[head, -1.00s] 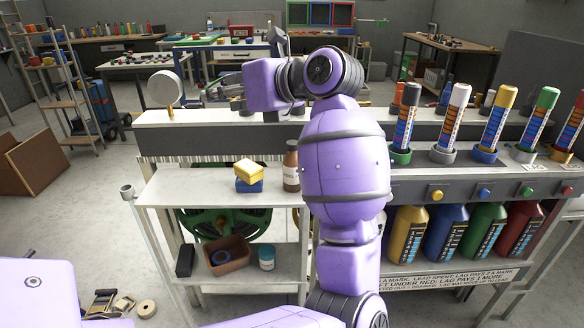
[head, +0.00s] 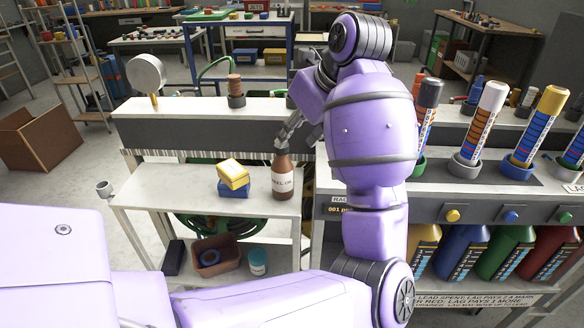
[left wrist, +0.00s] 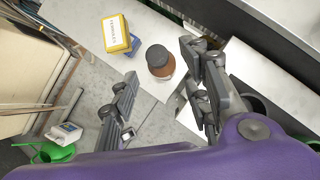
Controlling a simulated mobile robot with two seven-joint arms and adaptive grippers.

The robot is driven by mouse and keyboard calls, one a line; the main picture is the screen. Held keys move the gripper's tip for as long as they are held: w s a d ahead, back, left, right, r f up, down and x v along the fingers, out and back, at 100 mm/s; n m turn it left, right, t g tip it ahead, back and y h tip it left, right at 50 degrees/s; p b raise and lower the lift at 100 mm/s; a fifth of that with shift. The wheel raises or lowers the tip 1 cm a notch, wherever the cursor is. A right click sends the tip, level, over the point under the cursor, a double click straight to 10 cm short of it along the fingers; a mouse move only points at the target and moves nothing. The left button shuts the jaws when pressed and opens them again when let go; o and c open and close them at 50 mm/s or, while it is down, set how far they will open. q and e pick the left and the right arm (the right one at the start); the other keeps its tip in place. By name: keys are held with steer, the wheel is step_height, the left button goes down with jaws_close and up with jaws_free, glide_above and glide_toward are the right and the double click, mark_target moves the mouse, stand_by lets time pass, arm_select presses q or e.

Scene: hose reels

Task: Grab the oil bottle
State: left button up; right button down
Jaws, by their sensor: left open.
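The oil bottle (head: 284,178) is brown with a pale label reading "REEL OIL". It stands upright on the white shelf of the side cart (head: 160,190). In the left wrist view the bottle (left wrist: 160,62) shows from above with its dark cap, beyond the fingertips and slightly nearer the right finger. My left gripper (head: 288,132) is just above and behind the bottle's neck in the head view. In the left wrist view the left gripper (left wrist: 158,80) has its fingers spread and empty. I see no right gripper.
A yellow box on a blue box (head: 233,175) stands left of the bottle. A round gauge (head: 146,74) rises from the bench ledge. Striped tubes (head: 478,123) stand in cups at right. The shelf's left part is clear.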

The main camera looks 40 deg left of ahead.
mark_target(283, 149)
arm_select(q)
steer(key=x, duration=0.6)
steer(key=shift+s+a+f, duration=0.15)
steer(key=shift+s+f, duration=0.05)
steer(key=shift+s, duration=0.05)
steer(key=shift+a+f, duration=0.1)
steer(key=c, duration=1)
jaws_close()
arm_select(e)
steer(key=shift+s, duration=0.65)
steer(key=shift+s, duration=0.1)
